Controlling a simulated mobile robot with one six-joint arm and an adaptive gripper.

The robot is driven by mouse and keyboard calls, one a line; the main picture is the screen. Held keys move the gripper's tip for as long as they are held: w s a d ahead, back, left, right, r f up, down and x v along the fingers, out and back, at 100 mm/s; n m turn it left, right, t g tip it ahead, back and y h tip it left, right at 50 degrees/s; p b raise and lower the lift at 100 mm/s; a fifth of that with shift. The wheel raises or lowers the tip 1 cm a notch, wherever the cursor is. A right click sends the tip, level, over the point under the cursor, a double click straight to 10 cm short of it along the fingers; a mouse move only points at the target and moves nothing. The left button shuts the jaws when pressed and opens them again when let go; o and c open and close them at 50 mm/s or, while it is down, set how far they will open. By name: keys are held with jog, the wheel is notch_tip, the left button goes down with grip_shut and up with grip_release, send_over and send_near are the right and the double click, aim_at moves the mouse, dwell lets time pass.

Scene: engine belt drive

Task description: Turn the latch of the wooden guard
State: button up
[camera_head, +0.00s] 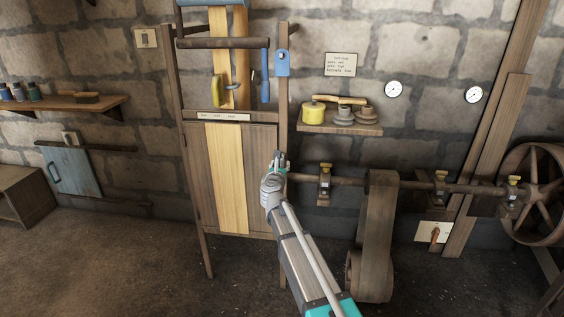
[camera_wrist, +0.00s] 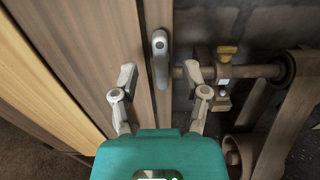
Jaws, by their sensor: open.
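The wooden guard (camera_head: 202,175) is a dark plank door with a pale yellow centre board. It stands against the stone wall, and its planks also fill the left of the wrist view (camera_wrist: 98,45). Its latch (camera_wrist: 160,62) is a grey metal lever on the post at the door's right edge. It hangs upright, with a round pivot at its top. My gripper (camera_head: 278,160) is at the guard's right edge and hides the latch in the head view. In the wrist view my gripper (camera_wrist: 160,76) is open, one finger on each side of the latch, holding nothing.
A horizontal shaft (camera_head: 405,184) with brackets and a wide belt (camera_head: 379,225) runs right of the guard, close to my right finger. A small shelf (camera_head: 340,128) with a yellow pot is above it.

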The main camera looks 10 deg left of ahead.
aim_at(282, 159)
jog(key=shift+w, duration=1.6)
grip_shut()
jog(key=shift+s+d, duration=0.1)
jog(key=shift+d, duration=0.1)
jog(key=shift+a, duration=0.1)
